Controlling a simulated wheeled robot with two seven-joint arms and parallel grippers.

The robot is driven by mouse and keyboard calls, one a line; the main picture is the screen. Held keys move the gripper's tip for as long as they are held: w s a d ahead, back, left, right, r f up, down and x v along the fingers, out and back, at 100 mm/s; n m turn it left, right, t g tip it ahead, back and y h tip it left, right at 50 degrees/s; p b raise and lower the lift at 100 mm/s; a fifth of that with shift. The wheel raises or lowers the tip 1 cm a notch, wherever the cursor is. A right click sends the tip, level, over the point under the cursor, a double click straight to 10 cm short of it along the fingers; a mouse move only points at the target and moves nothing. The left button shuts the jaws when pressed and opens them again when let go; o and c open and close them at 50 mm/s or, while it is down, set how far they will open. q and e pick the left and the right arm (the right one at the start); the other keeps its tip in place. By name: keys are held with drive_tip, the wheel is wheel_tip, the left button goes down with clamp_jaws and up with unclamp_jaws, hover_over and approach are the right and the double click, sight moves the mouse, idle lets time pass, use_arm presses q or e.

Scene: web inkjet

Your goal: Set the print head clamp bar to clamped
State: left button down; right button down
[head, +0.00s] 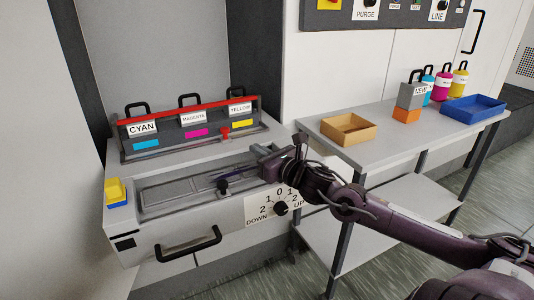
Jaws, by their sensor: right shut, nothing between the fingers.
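A red bar (215,104) runs along the top of the dark print head rack, behind the CYAN (142,128), MAGENTA (194,117) and YELLOW (239,108) labels. I cannot tell from this view whether it is clamped. A small red knob (225,133) stands at the rack's front, between the magenta and yellow patches. My right gripper (261,151) is shut and empty. It is in front of the rack's right end, to the right of the red knob and apart from it. My left gripper is not in view.
A recessed tray (160,194) with a black knob (222,186) lies in front of the rack. A yellow-and-blue block (116,190) and an UP/DOWN dial (281,208) flank it. A side table holds a tan tray (348,129), bottles and a blue tray (473,108).

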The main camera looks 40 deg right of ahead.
drive_tip(key=shift+s+p, duration=0.3)
drive_tip(key=shift+s, duration=1.15)
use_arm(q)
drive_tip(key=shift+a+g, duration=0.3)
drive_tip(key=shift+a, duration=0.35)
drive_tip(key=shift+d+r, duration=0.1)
